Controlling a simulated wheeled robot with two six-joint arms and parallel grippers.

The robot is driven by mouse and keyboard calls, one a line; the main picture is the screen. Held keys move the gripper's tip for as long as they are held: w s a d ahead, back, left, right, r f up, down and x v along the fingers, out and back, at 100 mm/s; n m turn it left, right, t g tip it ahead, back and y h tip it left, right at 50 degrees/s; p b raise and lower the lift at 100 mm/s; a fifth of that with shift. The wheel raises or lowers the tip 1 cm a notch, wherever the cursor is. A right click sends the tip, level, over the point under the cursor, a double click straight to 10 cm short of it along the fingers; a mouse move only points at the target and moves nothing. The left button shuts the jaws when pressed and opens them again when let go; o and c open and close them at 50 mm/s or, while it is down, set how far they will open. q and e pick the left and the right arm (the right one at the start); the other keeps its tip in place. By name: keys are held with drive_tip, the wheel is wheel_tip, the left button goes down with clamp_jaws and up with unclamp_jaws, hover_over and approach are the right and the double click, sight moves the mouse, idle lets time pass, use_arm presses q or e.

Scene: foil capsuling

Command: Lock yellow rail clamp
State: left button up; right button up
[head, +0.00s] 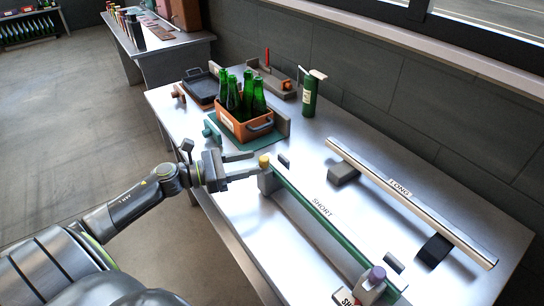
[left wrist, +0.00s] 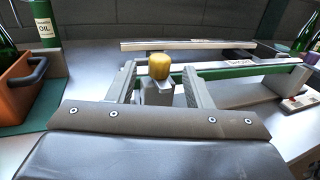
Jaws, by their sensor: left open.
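The yellow rail clamp (head: 264,161) is a small yellow knob on a grey block at the near-left end of the green SHORT rail (head: 318,212). It also shows in the left wrist view (left wrist: 158,66), standing between the two fingers. My left gripper (head: 246,166) is open, with its fingers reaching to either side of the yellow knob. I cannot tell whether either finger touches it. The purple clamp knob (head: 376,274) is at the other end of the SHORT rail. My right gripper is not in view.
The LONG rail (head: 400,190) lies to the right on the metal table. Bare tabletop lies between the rails.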

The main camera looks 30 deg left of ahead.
sight(267, 157)
use_arm(q)
drive_tip(key=p+x, duration=0.2)
drive_tip(key=x, duration=0.3)
drive_tip(key=shift+w+d+r, duration=0.15)
drive_tip(key=shift+w+d, duration=0.05)
drive_tip(key=shift+w, duration=0.05)
drive_tip(key=shift+w+d, duration=0.45)
drive_tip(key=shift+w, duration=0.1)
drive_tip(key=c, duration=1)
